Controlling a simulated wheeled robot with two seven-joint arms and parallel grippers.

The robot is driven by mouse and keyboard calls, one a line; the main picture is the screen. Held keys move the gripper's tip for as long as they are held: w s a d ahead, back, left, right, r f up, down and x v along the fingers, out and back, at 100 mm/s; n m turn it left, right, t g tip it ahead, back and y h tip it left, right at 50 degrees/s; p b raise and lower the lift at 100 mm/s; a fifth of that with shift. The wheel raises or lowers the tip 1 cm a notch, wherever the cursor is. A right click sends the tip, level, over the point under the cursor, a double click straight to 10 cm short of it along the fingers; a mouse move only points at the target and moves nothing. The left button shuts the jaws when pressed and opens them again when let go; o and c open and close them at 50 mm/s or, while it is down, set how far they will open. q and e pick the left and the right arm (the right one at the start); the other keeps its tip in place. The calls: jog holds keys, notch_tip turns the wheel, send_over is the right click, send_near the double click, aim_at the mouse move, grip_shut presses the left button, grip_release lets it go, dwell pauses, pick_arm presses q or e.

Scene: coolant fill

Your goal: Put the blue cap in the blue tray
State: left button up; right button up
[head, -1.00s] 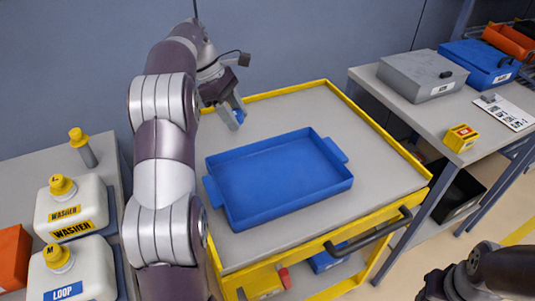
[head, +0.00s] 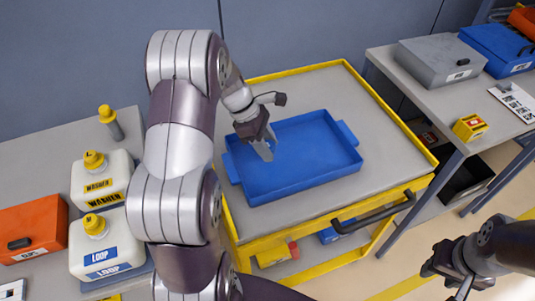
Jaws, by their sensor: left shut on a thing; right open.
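The blue tray (head: 318,170) lies on the grey top of the yellow-edged cart, near its middle. My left gripper (head: 264,150) is over the tray's left part, pointing down, and is shut on the blue cap (head: 272,143). The cap is small, mostly hidden by the fingers, and hard to tell from the blue tray behind it. I cannot tell whether it touches the tray floor. My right gripper (head: 452,282) is open and empty at the lower right, away from the cart.
White washer and loop jugs (head: 101,178) with yellow caps stand on the left bench beside an orange box (head: 32,228). The right bench holds a grey case (head: 441,62), a blue case (head: 497,47) and a small yellow box (head: 469,127). The cart top around the tray is clear.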

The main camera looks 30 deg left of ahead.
pick_arm(q)
jog(key=shift+f, duration=2.1)
jog(key=shift+s+f, duration=0.1)
